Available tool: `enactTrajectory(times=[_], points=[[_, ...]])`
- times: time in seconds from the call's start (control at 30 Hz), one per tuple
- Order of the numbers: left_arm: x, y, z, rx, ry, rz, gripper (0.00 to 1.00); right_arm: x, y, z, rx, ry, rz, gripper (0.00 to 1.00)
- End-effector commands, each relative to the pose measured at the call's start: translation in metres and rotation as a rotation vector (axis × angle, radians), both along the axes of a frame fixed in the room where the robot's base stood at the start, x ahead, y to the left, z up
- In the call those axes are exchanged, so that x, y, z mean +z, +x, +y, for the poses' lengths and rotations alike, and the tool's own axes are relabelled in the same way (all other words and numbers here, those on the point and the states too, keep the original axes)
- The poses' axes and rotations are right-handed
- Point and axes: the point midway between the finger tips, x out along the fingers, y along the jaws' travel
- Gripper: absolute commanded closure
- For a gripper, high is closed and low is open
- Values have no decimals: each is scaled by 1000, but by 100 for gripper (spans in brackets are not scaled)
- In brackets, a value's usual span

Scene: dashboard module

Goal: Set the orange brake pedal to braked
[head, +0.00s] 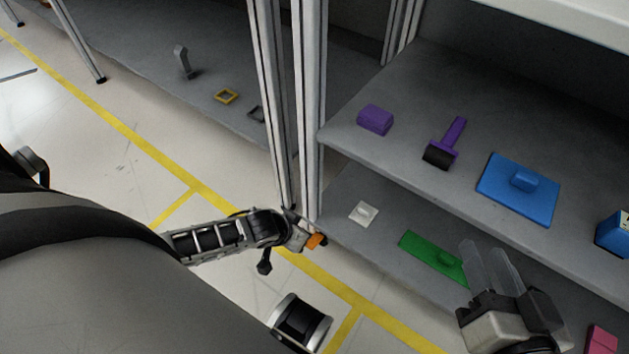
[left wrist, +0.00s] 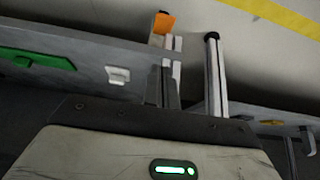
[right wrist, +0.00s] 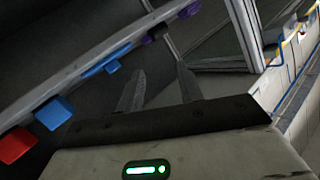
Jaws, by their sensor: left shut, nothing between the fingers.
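The orange brake pedal (head: 316,240) shows as a small orange part at the front left corner of the lower shelf, low beside the post. Its orange part also shows in the left wrist view (left wrist: 164,22), beyond the fingertips. My left gripper (head: 300,230) is right beside it in the head view and partly hides it. In the left wrist view its fingers (left wrist: 168,75) are together and empty. I cannot tell whether they touch the pedal. My right gripper (head: 482,246) is open and empty, in front of the lower shelf; its spread fingers show in the right wrist view (right wrist: 159,70).
The lower shelf holds a white switch (head: 364,213), a green plate (head: 425,248) and a pink block (head: 602,339). The upper shelf holds a purple block (head: 375,119), a purple lever (head: 453,135) and a blue plate (head: 500,183). Metal posts (head: 310,110) stand behind my left gripper.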

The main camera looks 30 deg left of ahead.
Motion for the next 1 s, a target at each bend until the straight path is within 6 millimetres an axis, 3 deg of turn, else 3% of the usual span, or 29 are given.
enactTrajectory(times=[0.27, 0.57, 0.83, 1.0], points=[[-6, 3, -1, 1, -1, 0, 100, -2, 0, 1, 1, 13, -2, 64], [-56, 30, -2, 1, 0, -2, 100, 4, 2, 8, 19, 187, -46, 64], [-94, 54, -4, 1, 0, -1, 100, 56, 24, 1, 14, 98, -480, 64], [-115, 45, -3, 0, 1, 1, 100, 85, 23, 0, 15, 35, -727, 64]])
